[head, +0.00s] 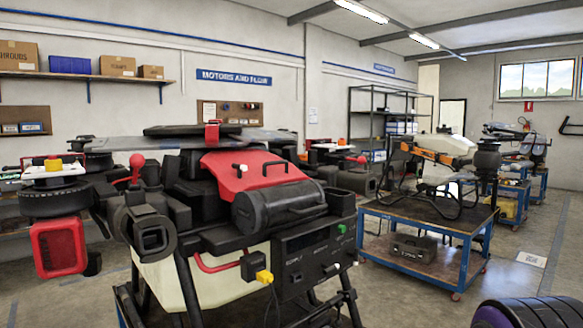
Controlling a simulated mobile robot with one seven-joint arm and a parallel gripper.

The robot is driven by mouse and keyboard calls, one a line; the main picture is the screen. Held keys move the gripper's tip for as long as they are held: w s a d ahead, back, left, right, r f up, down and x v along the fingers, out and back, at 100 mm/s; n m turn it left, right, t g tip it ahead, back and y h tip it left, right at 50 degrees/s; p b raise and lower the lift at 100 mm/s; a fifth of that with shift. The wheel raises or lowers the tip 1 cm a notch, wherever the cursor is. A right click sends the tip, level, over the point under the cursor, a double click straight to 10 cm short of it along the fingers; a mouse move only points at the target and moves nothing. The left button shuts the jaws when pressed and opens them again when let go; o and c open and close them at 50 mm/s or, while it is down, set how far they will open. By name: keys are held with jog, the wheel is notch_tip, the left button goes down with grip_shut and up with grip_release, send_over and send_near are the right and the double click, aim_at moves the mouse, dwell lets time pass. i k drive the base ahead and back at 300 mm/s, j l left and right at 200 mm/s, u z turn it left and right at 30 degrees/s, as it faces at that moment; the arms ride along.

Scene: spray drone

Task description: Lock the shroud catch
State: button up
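A large spray drone stands close in front of me, with a cream tank (215,280) and black body. A red shroud (262,182) lies sloping over its upper middle. A small catch-like part with a pale end (240,169) sits on the shroud, and a dark bent handle (275,163) stands to its right. I cannot tell which of these is the shroud catch, or whether it is locked. A black cylinder with a handle (283,207) lies just below the shroud's right side.
Rotor arms and motors crowd the drone's left side, with a red part (58,247) hanging there. A blue-framed cart (418,219) carries another drone to the right, a toolbox (413,246) on its lower shelf.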

aim_at(239, 168)
jog(key=l+u, duration=0.15)
jog(key=u, duration=0.9)
